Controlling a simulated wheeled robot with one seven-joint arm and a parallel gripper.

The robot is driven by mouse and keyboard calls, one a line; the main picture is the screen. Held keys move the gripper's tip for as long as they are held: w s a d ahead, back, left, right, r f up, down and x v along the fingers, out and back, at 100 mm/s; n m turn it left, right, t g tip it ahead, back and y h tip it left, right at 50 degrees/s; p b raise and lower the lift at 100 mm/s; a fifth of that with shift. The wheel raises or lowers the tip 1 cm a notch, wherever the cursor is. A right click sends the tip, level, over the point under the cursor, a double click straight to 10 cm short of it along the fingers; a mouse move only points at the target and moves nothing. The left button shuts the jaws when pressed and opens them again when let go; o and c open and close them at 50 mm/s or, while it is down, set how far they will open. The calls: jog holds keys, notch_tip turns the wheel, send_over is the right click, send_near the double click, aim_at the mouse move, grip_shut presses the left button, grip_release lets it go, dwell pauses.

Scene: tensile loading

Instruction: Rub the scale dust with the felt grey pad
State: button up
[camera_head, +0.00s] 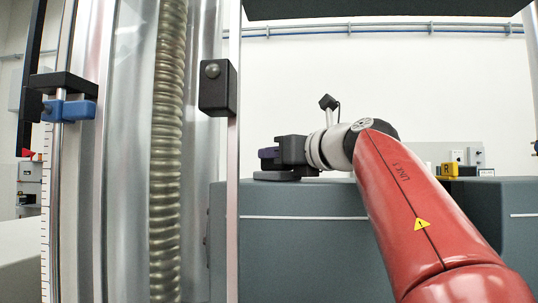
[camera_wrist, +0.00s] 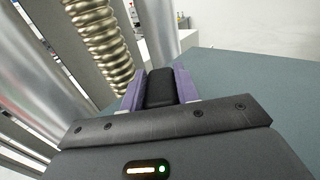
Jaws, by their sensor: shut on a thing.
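My gripper (camera_head: 270,157) is at the left end of my arm, low over the top of the grey machine base (camera_head: 290,240). Its purple fingers are shut on a dark block (camera_wrist: 160,88), which fills the gap between them in the wrist view. I take this block to be the felt grey pad; its underside is hidden. In the head view a dark flat piece shows at the gripper's lower edge, close to the base top, and I cannot tell whether it touches. I cannot make out any scale dust in either view.
A ribbed column (camera_head: 168,150) and metal posts stand left of my gripper. A thin upright rod with a black block (camera_head: 217,88) is nearer. A blue clamp (camera_head: 68,110) sits at far left. A yellow item (camera_head: 446,170) lies right. The base top (camera_wrist: 235,80) looks clear.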

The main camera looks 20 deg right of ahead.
jog(key=shift+s+d+f, duration=0.1)
jog(key=shift+s+d, duration=0.4)
jog(key=shift+d, duration=0.7)
jog(key=shift+s+d+f, duration=0.1)
jog(key=shift+s+d, duration=0.35)
jog(key=shift+d, duration=0.7)
jog(key=shift+s+d+f, duration=0.1)
jog(key=shift+s+d, duration=0.4)
jog(key=shift+d, duration=0.7)
jog(key=shift+s+d+r, duration=0.1)
jog(key=shift+s+d, duration=0.2)
jog(key=shift+d, duration=0.4)
jog(key=shift+s+d, duration=0.25)
jog(key=shift+d, duration=0.45)
notch_tip(320, 180, up, 6)
jog(key=shift+r, duration=0.15)
jog(key=shift+a, duration=0.15)
